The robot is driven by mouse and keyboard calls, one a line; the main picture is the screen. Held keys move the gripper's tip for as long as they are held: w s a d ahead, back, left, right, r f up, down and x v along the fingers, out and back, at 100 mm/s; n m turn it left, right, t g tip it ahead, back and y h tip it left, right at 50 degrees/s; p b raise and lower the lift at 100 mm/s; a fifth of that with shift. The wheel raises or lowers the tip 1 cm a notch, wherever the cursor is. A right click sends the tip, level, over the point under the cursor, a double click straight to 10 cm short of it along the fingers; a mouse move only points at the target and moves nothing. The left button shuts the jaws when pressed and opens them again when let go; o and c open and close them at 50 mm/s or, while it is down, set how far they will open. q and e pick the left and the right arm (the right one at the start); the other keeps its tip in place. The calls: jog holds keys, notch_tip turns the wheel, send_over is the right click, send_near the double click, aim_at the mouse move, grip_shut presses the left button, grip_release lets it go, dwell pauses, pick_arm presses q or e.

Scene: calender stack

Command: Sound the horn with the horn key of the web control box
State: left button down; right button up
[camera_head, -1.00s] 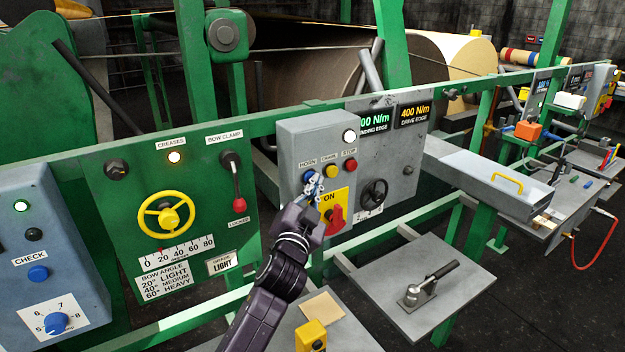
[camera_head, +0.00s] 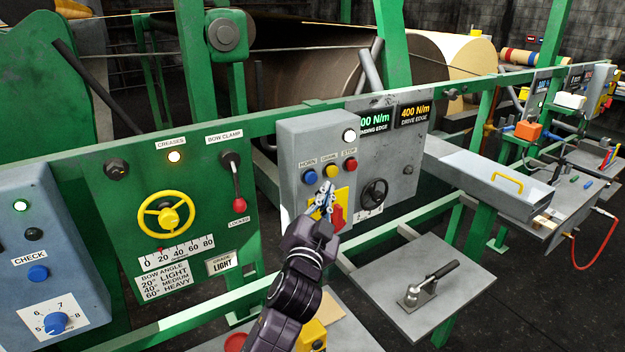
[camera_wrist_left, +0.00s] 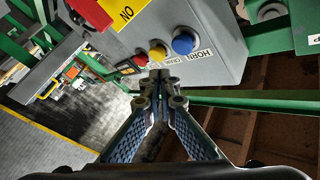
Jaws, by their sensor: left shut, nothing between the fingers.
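The grey web control box (camera_head: 290,150) hangs on the green rail. On its face is a row of three keys: the blue horn key (camera_head: 310,177) under the HORN label, a yellow key (camera_head: 331,172) and a red stop key (camera_head: 350,164). My left gripper (camera_head: 326,187) is shut and empty, just below the keys, in front of the yellow plate with the red switch. In the left wrist view the shut fingertips (camera_wrist_left: 160,76) appear below the HORN label, apart from the blue horn key (camera_wrist_left: 184,43). My right gripper is not in view.
The red rotary switch (camera_head: 337,217) on its yellow plate is close to the fingers. A black handwheel (camera_head: 374,193) is to the right. A grey shelf with a lever clamp (camera_head: 425,290) stands lower right. A yellow handwheel (camera_head: 166,217) is on the green panel at left.

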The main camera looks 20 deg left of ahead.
pick_arm(q)
jog(key=shift+s+d, duration=0.65)
jog(key=shift+d, duration=0.2)
